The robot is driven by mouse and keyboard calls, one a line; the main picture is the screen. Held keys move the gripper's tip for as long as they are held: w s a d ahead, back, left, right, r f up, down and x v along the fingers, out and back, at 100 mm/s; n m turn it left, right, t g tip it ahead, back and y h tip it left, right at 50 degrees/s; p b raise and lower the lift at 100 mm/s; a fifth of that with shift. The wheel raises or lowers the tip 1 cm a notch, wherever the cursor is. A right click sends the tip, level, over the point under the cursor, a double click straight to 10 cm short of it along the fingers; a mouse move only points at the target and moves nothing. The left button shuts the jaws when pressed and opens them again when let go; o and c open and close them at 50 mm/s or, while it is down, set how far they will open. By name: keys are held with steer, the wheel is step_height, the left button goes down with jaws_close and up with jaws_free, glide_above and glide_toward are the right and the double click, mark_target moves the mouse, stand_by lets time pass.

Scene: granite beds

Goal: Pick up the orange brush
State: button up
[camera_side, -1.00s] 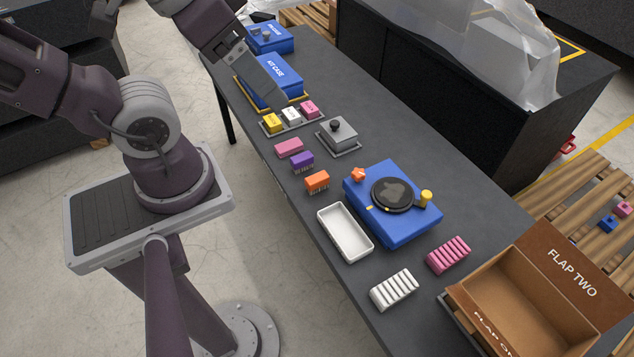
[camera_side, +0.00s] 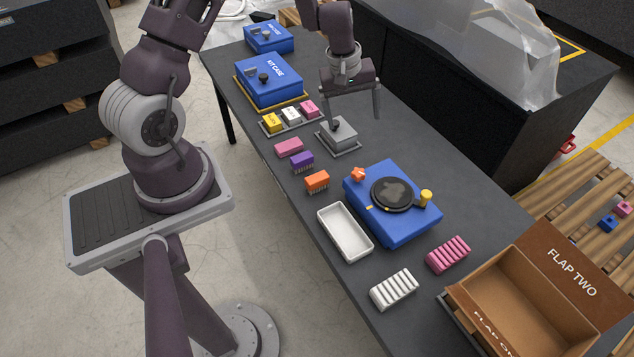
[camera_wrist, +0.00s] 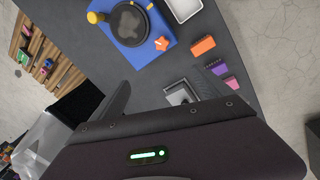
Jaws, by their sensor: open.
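The orange brush (camera_side: 317,181) lies on the dark table near its left edge, bristles showing along its lower side. It sits between a purple brush (camera_side: 302,161) and a white tray (camera_side: 345,232). In the wrist view the orange brush (camera_wrist: 203,45) shows at the upper right, beyond the fingers. My gripper (camera_side: 354,120) is open and empty, its fingers above and around the grey block with a black knob (camera_side: 340,132). It is farther up the table than the orange brush and apart from it. In the wrist view my gripper (camera_wrist: 165,88) covers the lower part.
A blue box (camera_side: 405,226) with a round black dial and an orange star knob stands right of the brush. A pink block (camera_side: 289,147) and a rack of small blocks (camera_side: 293,122) lie farther up. Blue cases (camera_side: 270,78) stand at the far end. A cardboard box (camera_side: 530,300) is near.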

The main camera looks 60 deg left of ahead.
steer(key=s+a+f+n+g, duration=0.1)
steer(key=s+a+f+n, duration=0.15)
steer(key=f, duration=0.55)
steer(key=n+g, duration=0.1)
steer(key=n, duration=0.1)
glide_above(317, 177)
steer(key=shift+y, duration=0.3)
steer(key=f, duration=1)
steer(key=shift+w+a+f, duration=0.1)
steer(key=shift+w+a, duration=0.1)
steer(key=shift+w, duration=0.05)
steer(key=f, duration=0.7)
steer(key=shift+s+d, duration=0.2)
steer(key=shift+s, duration=0.05)
steer(key=c, duration=1.5)
step_height(317, 177, up, 10)
